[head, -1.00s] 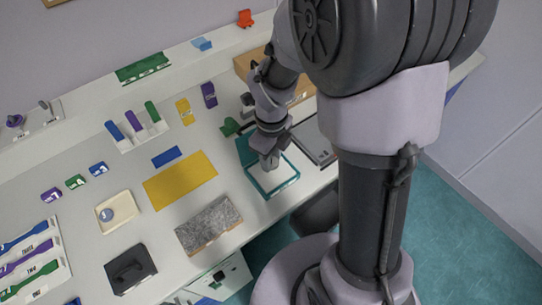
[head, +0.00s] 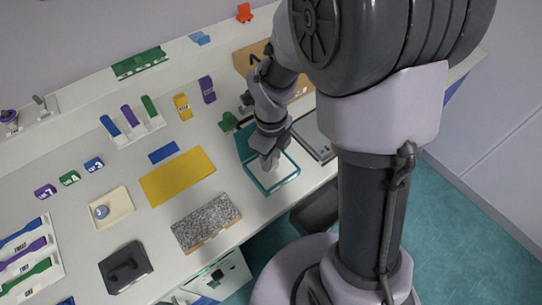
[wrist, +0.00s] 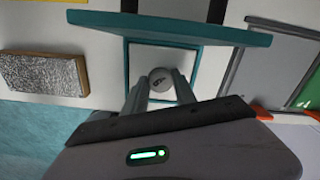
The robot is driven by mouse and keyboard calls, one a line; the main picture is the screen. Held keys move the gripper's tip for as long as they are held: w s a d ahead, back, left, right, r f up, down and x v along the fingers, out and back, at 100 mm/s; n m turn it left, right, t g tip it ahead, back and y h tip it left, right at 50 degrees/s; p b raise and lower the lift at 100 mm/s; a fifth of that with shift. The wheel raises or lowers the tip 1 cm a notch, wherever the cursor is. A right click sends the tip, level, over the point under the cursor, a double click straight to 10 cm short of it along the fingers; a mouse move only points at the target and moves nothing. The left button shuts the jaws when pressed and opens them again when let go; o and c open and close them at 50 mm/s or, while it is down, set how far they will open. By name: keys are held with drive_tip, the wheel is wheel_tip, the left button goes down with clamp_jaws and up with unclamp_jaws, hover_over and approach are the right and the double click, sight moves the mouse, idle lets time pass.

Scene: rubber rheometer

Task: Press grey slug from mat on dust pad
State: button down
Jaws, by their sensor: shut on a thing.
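My gripper (head: 270,166) points down over a teal-framed pad (head: 284,184) with a pale inner surface at the bench's front right. In the wrist view, the gripper (wrist: 160,84) is shut on a round grey slug (wrist: 160,77) with a dark mark on its face. The pale surface and the teal rim (wrist: 180,28) show behind the slug. I cannot tell whether the slug touches the pad. In the head view, the fingers hide the slug. A bare yellow mat (head: 178,176) lies to the left of the pad.
A speckled grey block (head: 206,222) lies left of the pad, near the front edge. A cream tray (head: 122,207) with another round grey piece stands farther left. A flat grey framed panel (head: 314,138) lies close on the right. Small green and purple objects stand behind.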

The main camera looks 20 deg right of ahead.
drive_tip(key=shift+f+b, duration=0.55)
drive_tip(key=shift+b, duration=0.1)
idle(1.6)
drive_tip(key=shift+r, duration=0.1)
wheel_tip(320, 180, up, 7)
drive_tip(key=p, duration=0.5)
idle(0.5)
